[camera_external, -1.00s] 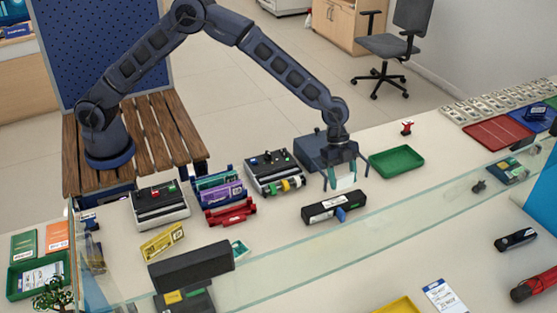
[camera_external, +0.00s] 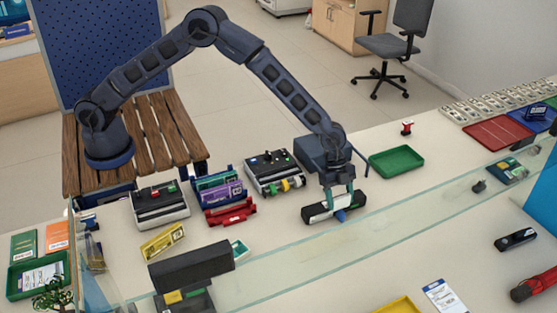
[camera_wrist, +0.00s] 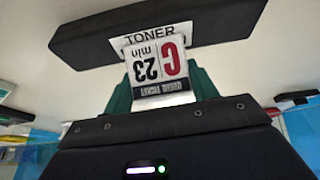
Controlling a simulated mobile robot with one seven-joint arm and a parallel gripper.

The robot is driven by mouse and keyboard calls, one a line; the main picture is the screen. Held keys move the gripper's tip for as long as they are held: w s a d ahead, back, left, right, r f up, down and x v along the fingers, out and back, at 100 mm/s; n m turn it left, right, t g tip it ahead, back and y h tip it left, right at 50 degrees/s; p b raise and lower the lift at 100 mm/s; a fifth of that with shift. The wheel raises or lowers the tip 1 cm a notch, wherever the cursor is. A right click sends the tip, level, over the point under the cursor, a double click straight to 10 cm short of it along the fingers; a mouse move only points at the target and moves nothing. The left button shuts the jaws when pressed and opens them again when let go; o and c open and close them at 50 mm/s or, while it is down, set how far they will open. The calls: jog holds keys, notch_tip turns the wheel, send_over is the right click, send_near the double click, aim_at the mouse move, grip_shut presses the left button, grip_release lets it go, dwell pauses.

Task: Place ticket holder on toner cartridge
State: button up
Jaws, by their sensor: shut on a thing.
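The ticket holder (camera_wrist: 158,66) is a white card-like piece with a red letter and "23 min", upside down in the wrist view. It sits between the teal fingers of my gripper (camera_wrist: 160,86), which is shut on it. The toner cartridge (camera_wrist: 218,24) is a long black bar with a white "TONER" label, just beyond the ticket holder. In the external view my gripper (camera_external: 339,192) points down over the middle of the cartridge (camera_external: 316,212). The fingers largely hide the ticket holder there. I cannot tell whether holder and cartridge touch.
A green tray (camera_external: 397,161) lies right of my gripper. A black-and-white device (camera_external: 274,174) and a rack of coloured items (camera_external: 226,192) stand to the left. A clear glass edge (camera_external: 390,228) runs in front of the cartridge. A small blue piece (camera_external: 341,215) is at the cartridge's front.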

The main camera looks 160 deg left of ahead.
jog(key=shift+f, duration=0.15)
jog(key=o, duration=1)
jog(key=v, duration=1.2)
